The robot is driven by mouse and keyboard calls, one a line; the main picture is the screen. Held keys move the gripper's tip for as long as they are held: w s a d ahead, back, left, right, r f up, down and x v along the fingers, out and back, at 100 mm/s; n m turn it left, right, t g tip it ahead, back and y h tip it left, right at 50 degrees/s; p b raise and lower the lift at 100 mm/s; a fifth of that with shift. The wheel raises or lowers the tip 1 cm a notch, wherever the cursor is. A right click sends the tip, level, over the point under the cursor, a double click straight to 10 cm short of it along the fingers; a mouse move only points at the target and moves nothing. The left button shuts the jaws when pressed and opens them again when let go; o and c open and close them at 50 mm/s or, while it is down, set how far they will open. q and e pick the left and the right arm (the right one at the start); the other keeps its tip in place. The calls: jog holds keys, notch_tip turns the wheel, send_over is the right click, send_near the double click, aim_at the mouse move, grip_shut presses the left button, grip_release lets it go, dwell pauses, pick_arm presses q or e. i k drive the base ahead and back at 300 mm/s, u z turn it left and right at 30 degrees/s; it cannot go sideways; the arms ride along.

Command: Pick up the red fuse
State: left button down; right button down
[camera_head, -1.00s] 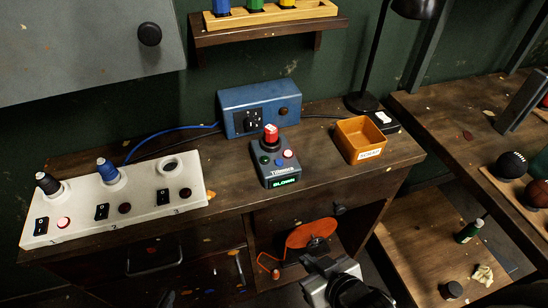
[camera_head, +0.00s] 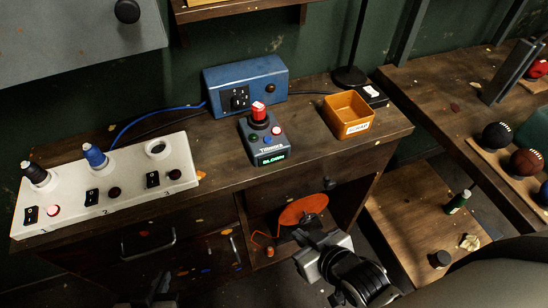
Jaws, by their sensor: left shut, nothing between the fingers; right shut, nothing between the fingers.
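The red fuse (camera_head: 258,112), with a pale top, stands upright in the black socket of a small grey tester (camera_head: 263,143) on the desk. The tester's green display reads BLOWN. My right gripper (camera_head: 322,250) is shut and empty, low in front of the desk's open shelf, below and to the right of the tester. My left gripper (camera_head: 153,292) shows only as a dark part at the bottom edge, in front of the drawers; it is shut and empty. Both grippers are well apart from the fuse.
A white panel (camera_head: 125,190) with switches holds a black and a blue fuse; its third socket is empty. A blue box (camera_head: 245,84) stands behind the tester, an orange bin (camera_head: 347,115) to its right. Balls (camera_head: 497,135) lie on the right table.

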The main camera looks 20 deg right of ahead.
aim_at(258, 108)
jog(key=u, duration=1.25)
jog(key=k, duration=1.3)
jog(key=z, duration=0.65)
jog(key=i, duration=0.95)
